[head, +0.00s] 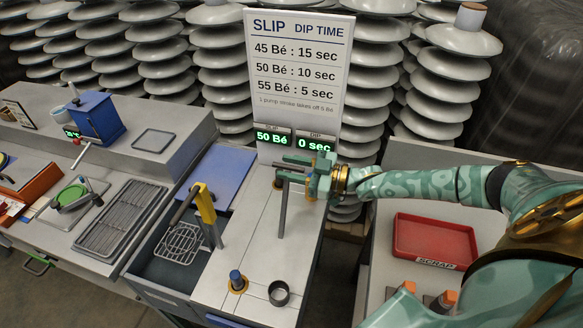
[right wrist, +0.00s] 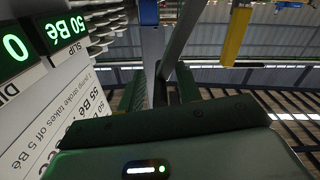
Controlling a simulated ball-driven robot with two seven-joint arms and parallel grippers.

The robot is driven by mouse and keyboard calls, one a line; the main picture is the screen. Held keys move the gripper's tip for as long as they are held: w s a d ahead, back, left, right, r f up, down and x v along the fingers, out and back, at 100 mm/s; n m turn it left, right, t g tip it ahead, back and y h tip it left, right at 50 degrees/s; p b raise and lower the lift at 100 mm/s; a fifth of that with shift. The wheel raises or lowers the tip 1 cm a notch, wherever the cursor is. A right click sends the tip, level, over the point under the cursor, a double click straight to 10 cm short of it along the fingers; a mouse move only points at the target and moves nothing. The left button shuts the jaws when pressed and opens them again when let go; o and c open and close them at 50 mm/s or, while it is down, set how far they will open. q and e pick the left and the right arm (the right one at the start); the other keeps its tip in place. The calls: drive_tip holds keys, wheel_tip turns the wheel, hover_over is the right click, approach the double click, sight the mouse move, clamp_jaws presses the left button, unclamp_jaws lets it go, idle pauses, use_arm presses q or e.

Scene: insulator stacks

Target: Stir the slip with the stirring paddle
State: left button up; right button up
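A thin grey upright rod (head: 283,212), which looks like the stirring paddle's shaft, stands over the pale tank top (head: 245,262). Its upper end meets my right gripper (head: 292,168); whether its lower end passes through the top I cannot tell. The right gripper comes in from the right, level, with its two fingers apart around the upper end. In the right wrist view a slanted grey bar (right wrist: 181,42) runs between the fingertips (right wrist: 164,92), with gaps suggesting no firm grip. The slip itself is hidden. My left gripper is not in view.
A sign (head: 299,70) stands behind, above displays reading 50 Bé and 0 sec. A red scrap tray (head: 434,237) lies right, below my arm.

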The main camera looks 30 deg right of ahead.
drive_tip(key=shift+c, duration=0.2)
drive_tip(key=shift+r, duration=0.1)
clamp_jaws()
drive_tip(key=shift+s+a+r+p, duration=0.1)
drive_tip(key=shift+a+r+p, duration=0.1)
drive_tip(key=shift+p, duration=0.2)
drive_tip(key=s+a+n+p, duration=0.8)
drive_tip(key=s+a+n, duration=0.1)
drive_tip(key=s+a, duration=0.1)
drive_tip(key=shift+a+f, duration=0.35)
drive_tip(key=shift+a, duration=0.4)
